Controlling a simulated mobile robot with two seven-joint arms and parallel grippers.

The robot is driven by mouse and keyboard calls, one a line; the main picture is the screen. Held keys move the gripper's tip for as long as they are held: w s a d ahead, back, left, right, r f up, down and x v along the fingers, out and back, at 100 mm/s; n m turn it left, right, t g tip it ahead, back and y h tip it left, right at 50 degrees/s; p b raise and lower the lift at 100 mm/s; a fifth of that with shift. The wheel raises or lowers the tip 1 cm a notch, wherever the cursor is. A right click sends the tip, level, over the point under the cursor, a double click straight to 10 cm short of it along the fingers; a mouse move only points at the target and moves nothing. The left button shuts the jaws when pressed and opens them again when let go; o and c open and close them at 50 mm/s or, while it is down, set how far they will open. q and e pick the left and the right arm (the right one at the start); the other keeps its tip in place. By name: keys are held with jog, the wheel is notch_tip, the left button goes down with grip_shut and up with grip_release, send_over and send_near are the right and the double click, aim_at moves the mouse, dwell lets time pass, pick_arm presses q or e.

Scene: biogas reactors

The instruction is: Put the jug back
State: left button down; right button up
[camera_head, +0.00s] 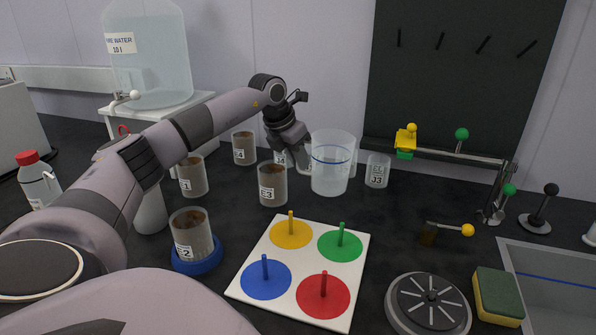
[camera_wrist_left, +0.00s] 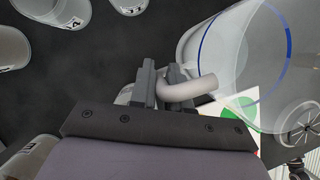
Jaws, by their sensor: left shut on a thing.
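The jug (camera_head: 331,165) is a clear, empty-looking vessel with a blue line around it, upright at the back middle of the bench in the head view. It also shows large at the right of the left wrist view (camera_wrist_left: 238,60). My left gripper (camera_head: 302,166) is at its left side, shut on the white jug handle (camera_wrist_left: 195,88); the dark fingers (camera_wrist_left: 162,86) lie on either side of the handle's end. I cannot tell whether the jug's base touches the bench. My right gripper is not in view.
Labelled jars, including E3 (camera_head: 272,186) and J3 (camera_head: 377,171), stand close around the jug. A white board (camera_head: 262,292) with coloured discs and pegs lies in front. A water tank (camera_head: 150,60) stands back left, a sink (camera_head: 555,275) right.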

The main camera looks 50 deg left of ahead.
aim_at(298, 169)
pick_arm(q)
jog(key=shift+f, duration=1.6)
jog(key=shift+f, duration=0.15)
jog(key=c, duration=1.1)
grip_release()
jog(key=v, duration=1.2)
